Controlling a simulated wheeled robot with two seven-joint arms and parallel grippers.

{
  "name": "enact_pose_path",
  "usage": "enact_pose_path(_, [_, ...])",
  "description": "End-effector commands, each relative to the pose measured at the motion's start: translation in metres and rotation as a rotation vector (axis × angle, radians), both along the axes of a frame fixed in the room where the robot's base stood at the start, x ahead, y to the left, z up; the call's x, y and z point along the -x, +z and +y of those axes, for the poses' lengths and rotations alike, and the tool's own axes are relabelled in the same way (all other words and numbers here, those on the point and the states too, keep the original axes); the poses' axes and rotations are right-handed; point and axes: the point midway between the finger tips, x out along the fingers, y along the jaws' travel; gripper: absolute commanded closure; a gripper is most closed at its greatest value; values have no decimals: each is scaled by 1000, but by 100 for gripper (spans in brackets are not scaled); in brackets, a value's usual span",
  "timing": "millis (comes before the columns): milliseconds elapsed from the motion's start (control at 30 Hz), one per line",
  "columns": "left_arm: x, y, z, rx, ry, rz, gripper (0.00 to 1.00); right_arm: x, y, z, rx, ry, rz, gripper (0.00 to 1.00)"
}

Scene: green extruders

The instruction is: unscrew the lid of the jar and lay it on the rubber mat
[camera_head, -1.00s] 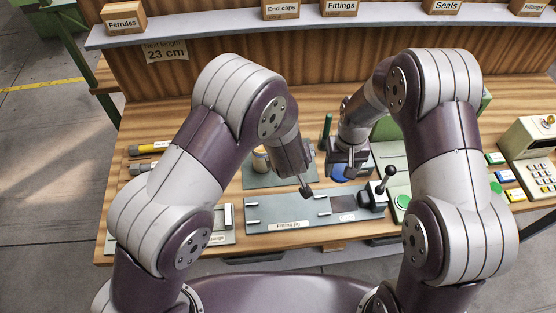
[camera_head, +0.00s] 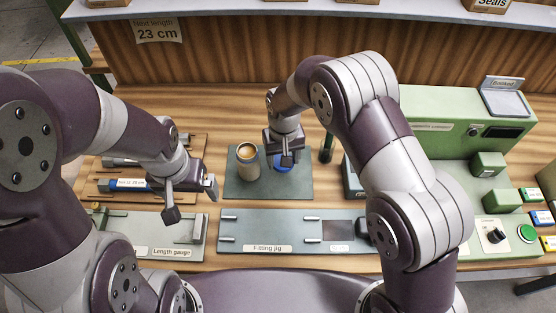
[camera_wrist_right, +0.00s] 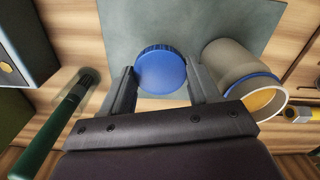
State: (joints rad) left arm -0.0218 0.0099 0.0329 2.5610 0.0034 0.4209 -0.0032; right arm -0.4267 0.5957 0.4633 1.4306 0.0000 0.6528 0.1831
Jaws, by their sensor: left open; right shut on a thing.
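The jar (camera_head: 247,165) stands open and upright on the grey rubber mat (camera_head: 300,187), and its open mouth shows in the right wrist view (camera_wrist_right: 262,98). The blue lid (camera_wrist_right: 161,72) is off the jar. My right gripper (camera_head: 284,157) is shut on the lid, with one finger on each side of it. The lid (camera_head: 282,167) is over the mat, just right of the jar; I cannot tell whether it touches the mat. My left gripper (camera_head: 192,198) is open and empty, left of the mat and above the bench near the length gauge.
The fitting jig (camera_head: 270,234) lies in front of the mat, and the length gauge (camera_head: 160,240) is at the front left. A green machine (camera_head: 450,130) fills the right side.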

Motion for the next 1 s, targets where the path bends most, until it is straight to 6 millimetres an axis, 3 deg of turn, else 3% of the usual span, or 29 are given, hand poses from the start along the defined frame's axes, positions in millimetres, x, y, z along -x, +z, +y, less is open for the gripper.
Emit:
enact_pose_path(133, [0, 4, 0, 0, 0, -1, 2, -13, -10, 10, 0, -1, 1, 76])
enact_pose_path(400, [0, 15, 0, 1, 0, -1, 2, -14, -49, 11, 0, -1, 0, 76])
enact_pose_path(767, [-1, 10, 0, 1, 0, -1, 2, -14, -56, 11, 0, -1, -1, 76])
enact_pose_path(800, [0, 11, 0, 1, 0, -1, 2, -14, -55, 11, 0, -1, -1, 33])
enact_pose_path(833, [-1, 11, 0, 1, 0, -1, 2, -14, -55, 11, 0, -1, -1, 29])
enact_pose_path(1000, [-1, 11, 0, 1, 0, -1, 2, -14, -55, 11, 0, -1, 0, 29])
